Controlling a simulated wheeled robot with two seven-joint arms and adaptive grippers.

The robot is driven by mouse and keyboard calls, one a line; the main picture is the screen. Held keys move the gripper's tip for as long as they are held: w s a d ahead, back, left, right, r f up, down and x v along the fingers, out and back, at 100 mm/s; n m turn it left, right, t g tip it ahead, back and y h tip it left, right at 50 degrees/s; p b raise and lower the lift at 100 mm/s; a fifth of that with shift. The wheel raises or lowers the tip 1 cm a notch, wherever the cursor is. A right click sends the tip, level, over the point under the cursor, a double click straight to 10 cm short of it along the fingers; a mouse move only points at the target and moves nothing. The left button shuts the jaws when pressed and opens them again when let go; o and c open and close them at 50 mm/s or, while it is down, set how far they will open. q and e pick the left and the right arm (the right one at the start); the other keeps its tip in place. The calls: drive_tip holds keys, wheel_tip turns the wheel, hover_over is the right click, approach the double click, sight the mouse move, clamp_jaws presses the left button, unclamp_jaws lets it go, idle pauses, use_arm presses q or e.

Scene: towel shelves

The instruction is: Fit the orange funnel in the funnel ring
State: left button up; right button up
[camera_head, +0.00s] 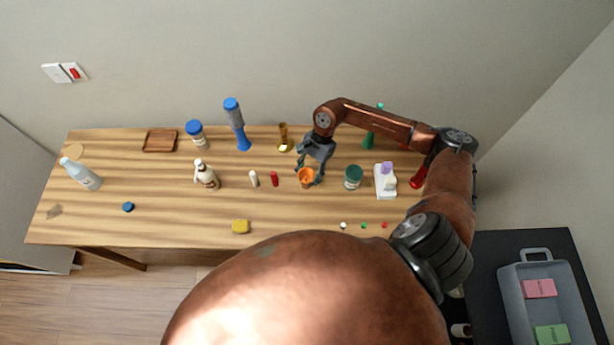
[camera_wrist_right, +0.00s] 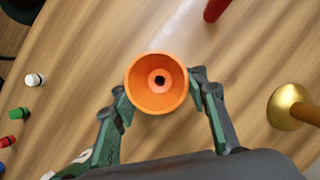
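The orange funnel (camera_head: 306,178) is below my right gripper (camera_head: 309,175) in the head view. In the right wrist view the funnel (camera_wrist_right: 157,88) faces the camera with its wide mouth and dark centre hole. The fingertips of the right gripper (camera_wrist_right: 158,90) are on either side of its rim, very close to it. I cannot tell whether they press on it or whether the funnel rests on the table. I cannot make out the funnel ring with certainty. A green object (camera_head: 369,140) behind my right arm is partly hidden. My left gripper is not in view.
Small coloured caps lie near the front edge. The front left is mostly clear.

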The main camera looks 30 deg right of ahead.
drive_tip(key=o, duration=0.6)
drive_tip(key=v, duration=1.2)
drive_tip(key=shift+w, duration=0.1)
